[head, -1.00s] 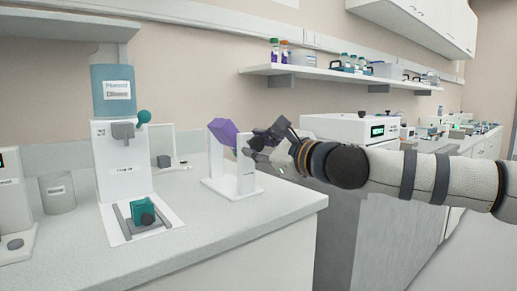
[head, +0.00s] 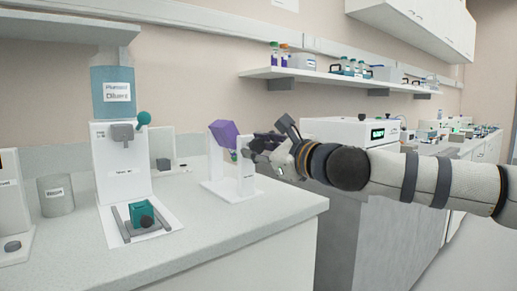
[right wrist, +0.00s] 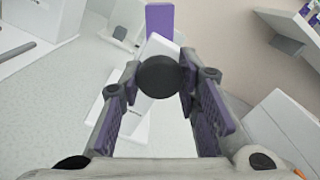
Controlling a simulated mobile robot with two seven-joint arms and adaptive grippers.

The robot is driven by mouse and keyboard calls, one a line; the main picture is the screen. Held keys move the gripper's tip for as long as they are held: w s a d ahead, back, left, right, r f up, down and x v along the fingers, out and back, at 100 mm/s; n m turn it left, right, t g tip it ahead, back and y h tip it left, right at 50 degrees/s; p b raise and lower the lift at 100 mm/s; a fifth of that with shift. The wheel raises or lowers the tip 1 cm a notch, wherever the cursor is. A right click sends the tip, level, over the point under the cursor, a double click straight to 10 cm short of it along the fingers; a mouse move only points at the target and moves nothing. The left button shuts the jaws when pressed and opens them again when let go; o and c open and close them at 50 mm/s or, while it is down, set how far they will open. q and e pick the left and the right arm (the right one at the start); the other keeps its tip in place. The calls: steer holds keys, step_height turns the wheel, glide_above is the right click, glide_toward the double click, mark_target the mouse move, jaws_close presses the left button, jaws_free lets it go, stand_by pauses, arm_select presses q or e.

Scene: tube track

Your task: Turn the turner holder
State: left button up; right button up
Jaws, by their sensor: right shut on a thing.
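The turner (head: 245,181) is a white stand with two uprights on the counter. Its purple holder (head: 223,134) sits tilted between the uprights, and part of it also shows at the top of the right wrist view (right wrist: 160,18). A dark round knob (right wrist: 158,76) is on the turner's right side. My right gripper (head: 270,143) reaches in from the right and is shut on this knob. In the right wrist view its two fingers lie on either side of the knob. My left gripper is not in view.
A white dispenser (head: 122,172) with a blue bottle (head: 112,82) and a small teal block (head: 143,214) stands left of the turner. A grey beaker (head: 56,196) is farther left. The counter front (head: 230,235) is clear.

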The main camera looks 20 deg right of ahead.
steer(key=o, duration=1.2)
steer(key=shift+c, duration=0.2)
steer(key=v, duration=1.2)
steer(key=shift+r, duration=0.1)
